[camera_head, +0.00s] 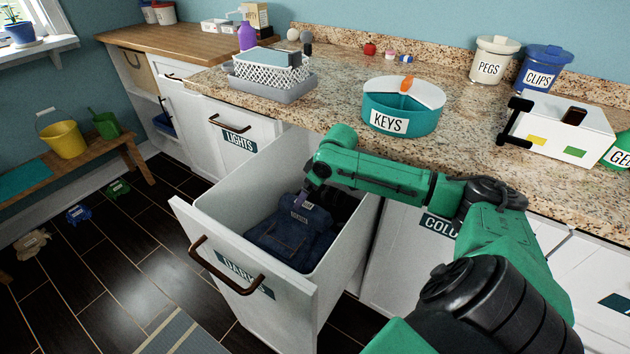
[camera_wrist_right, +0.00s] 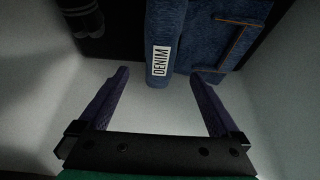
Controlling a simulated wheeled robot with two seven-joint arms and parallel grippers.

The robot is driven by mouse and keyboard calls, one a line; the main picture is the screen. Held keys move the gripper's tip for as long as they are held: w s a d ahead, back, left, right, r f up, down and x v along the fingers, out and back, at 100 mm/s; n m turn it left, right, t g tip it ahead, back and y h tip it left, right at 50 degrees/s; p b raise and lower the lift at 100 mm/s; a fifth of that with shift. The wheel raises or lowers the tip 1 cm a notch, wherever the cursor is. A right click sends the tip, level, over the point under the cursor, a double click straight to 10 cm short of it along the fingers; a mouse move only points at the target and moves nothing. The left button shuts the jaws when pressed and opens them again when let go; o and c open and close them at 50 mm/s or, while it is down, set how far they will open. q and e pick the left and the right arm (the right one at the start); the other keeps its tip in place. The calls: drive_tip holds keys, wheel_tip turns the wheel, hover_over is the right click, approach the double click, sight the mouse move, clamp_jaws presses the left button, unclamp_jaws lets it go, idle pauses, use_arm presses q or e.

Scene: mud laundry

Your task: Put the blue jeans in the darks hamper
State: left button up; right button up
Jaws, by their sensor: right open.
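The blue jeans (camera_head: 285,240) lie folded inside the darks hamper (camera_head: 290,312), a white pull-out bin labelled "DARKS" that stands open. The jeans also show in the right wrist view (camera_wrist_right: 205,32), with a white "DENIM" tag towards me. My right gripper (camera_head: 303,197) reaches down into the hamper over the jeans. In the right wrist view its purple fingers (camera_wrist_right: 159,78) are spread wide with nothing between them, apart from the jeans. My left gripper is not in view.
A dark item (camera_head: 343,205) lies beside the jeans in the hamper. The lights hamper (camera_head: 215,128) is closed to the left. The granite counter above holds a teal keys tray (camera_head: 405,118), a white basket (camera_head: 268,72) and a white box (camera_head: 560,125).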

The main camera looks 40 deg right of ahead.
drive_tip(key=a+v, duration=0.1)
drive_tip(key=v, duration=0.6)
drive_tip(key=shift+d+r+p, duration=0.45)
drive_tip(key=shift+d, duration=0.05)
drive_tip(key=shift+s, duration=0.15)
